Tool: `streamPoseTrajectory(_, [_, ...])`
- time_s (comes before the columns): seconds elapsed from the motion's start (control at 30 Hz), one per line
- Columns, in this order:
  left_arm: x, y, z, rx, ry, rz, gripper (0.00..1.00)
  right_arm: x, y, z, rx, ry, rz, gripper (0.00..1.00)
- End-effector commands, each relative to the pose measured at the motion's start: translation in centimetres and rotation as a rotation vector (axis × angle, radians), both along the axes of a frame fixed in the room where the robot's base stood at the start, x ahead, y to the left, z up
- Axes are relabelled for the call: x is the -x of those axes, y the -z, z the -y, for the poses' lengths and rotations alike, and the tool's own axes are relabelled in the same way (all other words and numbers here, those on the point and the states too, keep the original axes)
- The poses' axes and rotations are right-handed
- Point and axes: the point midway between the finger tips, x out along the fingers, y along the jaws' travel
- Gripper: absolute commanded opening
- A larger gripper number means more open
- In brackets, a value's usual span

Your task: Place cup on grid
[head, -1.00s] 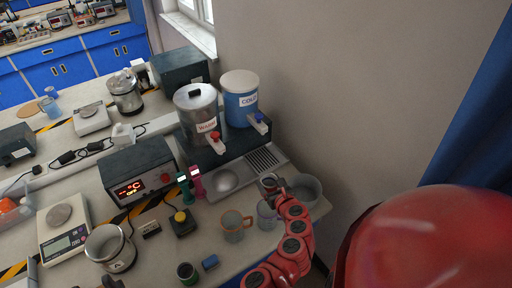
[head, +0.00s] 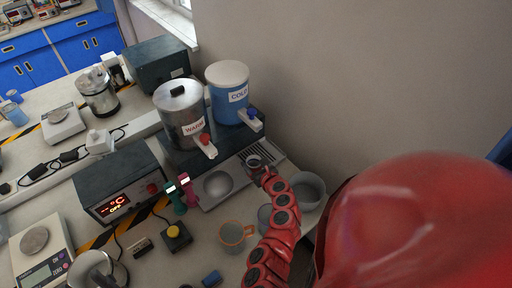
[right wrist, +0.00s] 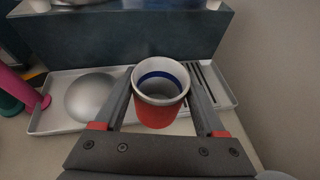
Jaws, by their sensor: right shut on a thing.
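The cup (right wrist: 160,92) is red outside with a white rim and a blue band inside. It is upright between the fingers of my right gripper (right wrist: 160,105), which is shut on it. In the head view the cup (head: 253,162) is small and partly hidden by my right gripper (head: 259,168). The grid (head: 271,149) is the dark slotted part at the right end of a metal tray (head: 212,203). In the right wrist view the grid (right wrist: 213,88) shows behind and right of the cup, partly hidden by a finger. I cannot tell the cup's height over the tray. My left gripper is out of view.
The WARM dispenser (head: 183,118) and COLD dispenser (head: 229,95) stand behind the tray, their taps jutting forward. An orange-rimmed mug (head: 234,237), a clear cup (head: 265,216) and a grey bowl (head: 309,190) stand near my right arm. A dome (right wrist: 92,98) rises from the tray's left part.

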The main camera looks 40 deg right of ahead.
Motion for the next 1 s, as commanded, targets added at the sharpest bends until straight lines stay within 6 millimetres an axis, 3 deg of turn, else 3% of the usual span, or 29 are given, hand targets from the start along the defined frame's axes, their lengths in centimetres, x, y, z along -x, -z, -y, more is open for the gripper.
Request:
streamPoseTrajectory(0.33, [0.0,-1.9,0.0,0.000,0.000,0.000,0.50,-5.0,0.4,4.3,0.002,0.000,-0.004,0.09])
streamPoseTrajectory(0.6, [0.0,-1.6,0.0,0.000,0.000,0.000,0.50,-8.2,1.0,6.7,0.001,-0.002,0.000,0.09])
streamPoseTrajectory(0.83, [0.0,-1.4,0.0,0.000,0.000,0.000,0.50,-9.1,1.1,7.6,0.003,0.002,-0.001,0.09])
streamPoseTrajectory(1.0, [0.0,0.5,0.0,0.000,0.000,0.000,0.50,-9.1,4.5,7.4,-0.002,0.000,-0.006,0.09])
